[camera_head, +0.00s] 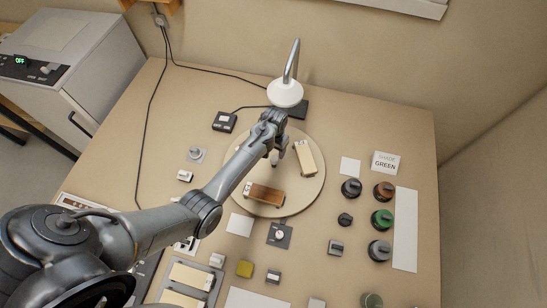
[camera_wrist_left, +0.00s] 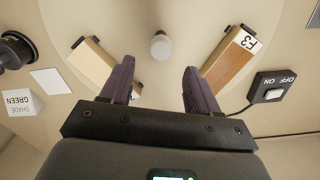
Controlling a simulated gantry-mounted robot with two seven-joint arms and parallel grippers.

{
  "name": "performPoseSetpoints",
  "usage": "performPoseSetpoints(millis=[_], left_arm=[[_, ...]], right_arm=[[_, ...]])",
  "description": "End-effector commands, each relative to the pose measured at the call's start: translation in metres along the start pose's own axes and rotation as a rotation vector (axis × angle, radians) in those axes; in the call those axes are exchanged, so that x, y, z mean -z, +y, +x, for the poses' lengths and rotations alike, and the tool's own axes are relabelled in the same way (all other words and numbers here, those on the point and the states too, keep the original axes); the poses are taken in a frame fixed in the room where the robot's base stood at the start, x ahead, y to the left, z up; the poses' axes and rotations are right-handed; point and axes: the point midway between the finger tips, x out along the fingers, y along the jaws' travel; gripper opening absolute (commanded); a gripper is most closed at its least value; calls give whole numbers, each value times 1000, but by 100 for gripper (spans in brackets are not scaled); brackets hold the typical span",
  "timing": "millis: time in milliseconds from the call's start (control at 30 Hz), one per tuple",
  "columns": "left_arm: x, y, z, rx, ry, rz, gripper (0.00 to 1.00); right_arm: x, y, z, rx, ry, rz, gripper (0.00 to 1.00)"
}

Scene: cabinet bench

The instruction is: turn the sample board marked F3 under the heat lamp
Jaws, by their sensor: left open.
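The board marked F3 (camera_wrist_left: 228,57) is a brown-faced block with a white label at one end. It lies on the round pale turntable (camera_head: 306,194), and in the head view the brown board (camera_head: 267,195) lies at the turntable's front left. A pale board (camera_head: 306,158) lies at its right. The heat lamp (camera_head: 285,93) has a white shade over the turntable's back edge. My left gripper (camera_head: 276,146) is open and empty above the turntable. In the wrist view its fingers (camera_wrist_left: 158,66) point between the two boards, towards a white post (camera_wrist_left: 161,46). My right gripper is not in view.
A black ON/OFF switch box (camera_wrist_left: 270,88) stands beside the turntable. A SHADE GREEN card (camera_head: 384,162) and several dark, brown and green knobs (camera_head: 382,220) stand at right. A grey cabinet (camera_head: 75,70) stands at left.

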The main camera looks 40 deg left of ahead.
Motion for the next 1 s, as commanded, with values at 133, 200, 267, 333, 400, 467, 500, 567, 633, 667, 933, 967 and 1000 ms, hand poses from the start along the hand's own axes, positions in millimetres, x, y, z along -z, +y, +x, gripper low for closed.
performPoseSetpoints(millis=[133,200,267,333,400,467,500,567,633,667,933,967,1000], left_arm=[[-1,0,27,0,-3,0,61],[-1,0,37,0,-3,0,61],[-1,0,45,0,-2,0,61],[0,0,53,1,-1,0,61],[0,0,58,1,-2,0,61],[0,0,62,1,0,0,61],[-1,0,64,1,-1,0,61],[-1,0,66,1,-1,0,61],[-1,0,66,1,-1,0,61],[-1,-1,67,1,-1,0,61],[-1,-1,66,1,0,0,50],[-1,-1,66,1,0,0,46],[-1,-1,66,1,0,0,39]], right_arm=[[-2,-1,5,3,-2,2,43],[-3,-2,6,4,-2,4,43],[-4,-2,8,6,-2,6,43],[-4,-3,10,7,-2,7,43],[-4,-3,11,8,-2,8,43],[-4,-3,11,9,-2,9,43],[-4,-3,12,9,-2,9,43],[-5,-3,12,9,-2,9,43],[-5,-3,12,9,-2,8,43],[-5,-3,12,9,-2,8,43],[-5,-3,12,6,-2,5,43],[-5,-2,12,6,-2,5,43],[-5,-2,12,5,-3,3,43]])
